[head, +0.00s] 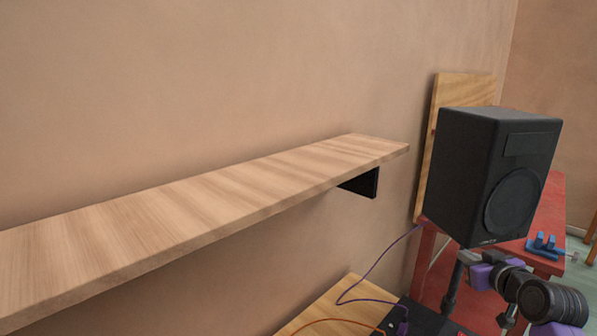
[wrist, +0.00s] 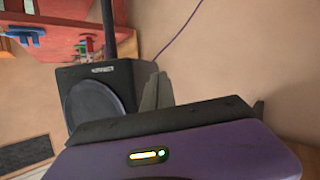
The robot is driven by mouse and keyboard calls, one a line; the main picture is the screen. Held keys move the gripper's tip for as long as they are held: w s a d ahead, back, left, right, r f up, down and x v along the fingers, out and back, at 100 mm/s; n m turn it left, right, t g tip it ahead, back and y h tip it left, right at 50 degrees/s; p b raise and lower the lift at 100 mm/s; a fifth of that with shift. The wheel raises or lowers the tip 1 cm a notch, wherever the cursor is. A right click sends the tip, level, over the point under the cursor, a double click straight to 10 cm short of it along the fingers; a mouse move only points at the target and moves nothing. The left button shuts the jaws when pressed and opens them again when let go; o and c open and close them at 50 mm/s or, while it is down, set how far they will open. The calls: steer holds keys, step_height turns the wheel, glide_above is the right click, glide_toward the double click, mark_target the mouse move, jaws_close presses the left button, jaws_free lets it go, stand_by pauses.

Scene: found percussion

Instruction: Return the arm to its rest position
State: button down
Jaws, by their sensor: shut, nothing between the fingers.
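My gripper (wrist: 157,92) shows in the wrist view as a purple body with a dark bar and grey fingers standing close together. It is shut and empty, with the black speaker (wrist: 98,98) behind it. In the head view my purple and black arm is at the lower right, in front of the speaker (head: 500,175). I cannot make out the fingertips there.
A long wooden shelf (head: 200,212) is fixed to the wall at the left. The speaker stands by a red table (head: 548,215) with a blue object (head: 543,245). A wooden surface (head: 345,308) with purple and orange cables is below.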

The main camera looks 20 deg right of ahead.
steer(key=s+a+f+m+t+h, duration=0.1)
steer(key=s+a+f+m+t, duration=0.15)
steer(key=s+a, duration=0.65)
steer(key=s+a+f+m+t+h, duration=0.1)
steer(key=s+a+f, duration=0.2)
steer(key=a, duration=1.2)
steer(key=s+a+f+n+g+y, duration=0.1)
steer(key=s+a+n+y, duration=0.2)
steer(key=s+a, duration=0.6)
steer(key=s+a+f+n+y, duration=0.1)
steer(key=s+a+n+y, duration=0.2)
steer(key=s+a, duration=0.6)
steer(key=s+y, duration=0.1)
steer(key=s, duration=0.6)
steer(key=shift+f+n+g+y, duration=0.15)
steer(key=shift+n+g+y, duration=0.2)
steer(key=shift+y, duration=0.05)
